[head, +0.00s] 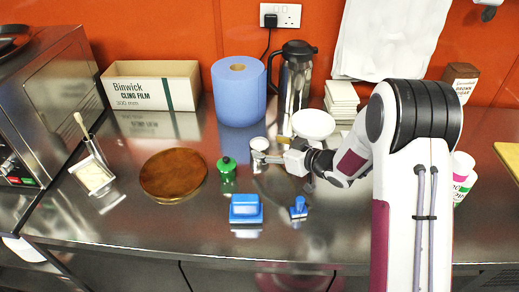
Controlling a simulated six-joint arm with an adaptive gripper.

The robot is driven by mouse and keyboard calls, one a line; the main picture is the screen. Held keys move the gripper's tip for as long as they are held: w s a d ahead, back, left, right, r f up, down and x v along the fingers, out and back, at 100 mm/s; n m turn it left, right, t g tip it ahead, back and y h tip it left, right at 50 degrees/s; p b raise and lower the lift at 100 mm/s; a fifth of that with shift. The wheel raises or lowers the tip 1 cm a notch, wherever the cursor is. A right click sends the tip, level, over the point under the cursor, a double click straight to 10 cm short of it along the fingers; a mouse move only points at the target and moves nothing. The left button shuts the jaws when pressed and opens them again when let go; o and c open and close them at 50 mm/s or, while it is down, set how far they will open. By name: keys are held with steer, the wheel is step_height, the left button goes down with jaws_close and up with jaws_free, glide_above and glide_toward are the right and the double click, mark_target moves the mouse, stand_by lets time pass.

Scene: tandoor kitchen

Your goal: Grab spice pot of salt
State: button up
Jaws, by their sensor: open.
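A small round metal pot with a white top (259,143) stands on the steel counter, left of my arm; it looks like the salt pot, but I see no label that I can read. My gripper (268,158) is open and reaches in from the right at the pot's near right side. Its fingers overlap the pot's lower part in this view. I cannot tell whether they touch it or stand around it.
A blue paper roll (238,92), a steel flask (295,72) and a white bowl (313,124) stand behind.

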mark_target(263, 146)
stand_by(0.3)
steer(key=shift+x, duration=1.85)
steer(key=shift+w+a+f, duration=0.35)
steer(key=shift+a, duration=0.3)
steer(key=c, duration=1.2)
